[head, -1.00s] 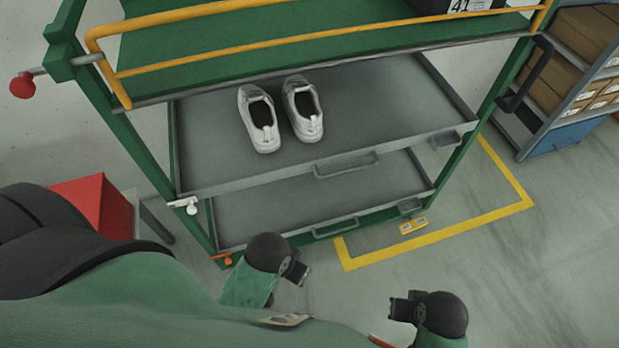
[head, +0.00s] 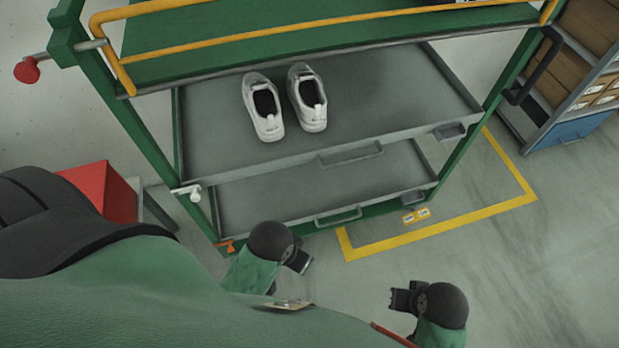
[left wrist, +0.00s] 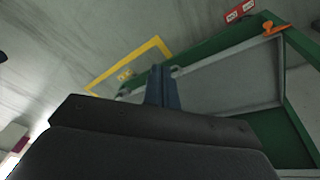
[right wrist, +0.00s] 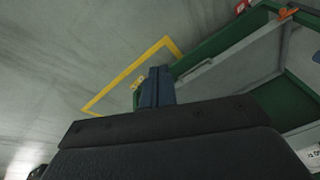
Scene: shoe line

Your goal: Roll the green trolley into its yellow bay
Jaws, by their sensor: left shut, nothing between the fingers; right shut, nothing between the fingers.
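The green trolley (head: 148,137) has a yellow top rail (head: 330,50), a green top and grey trays. It stands in front of me in the head view, its lower right part overlapping the yellow-outlined bay (head: 440,234). My left gripper (head: 299,261) is shut and empty, close to the trolley's near lower edge. My right gripper (head: 402,299) is shut and empty, in front of the bay's near line. In the wrist views both grippers, left (left wrist: 163,85) and right (right wrist: 156,87), point towards the trolley and bay.
White shoes (head: 285,102) stand on the trolley's upper tray. A red box (head: 102,190) is at the left. A shelf rack with cartons (head: 590,65) and a blue bin (head: 568,133) stand right of the bay. The floor at lower right is clear.

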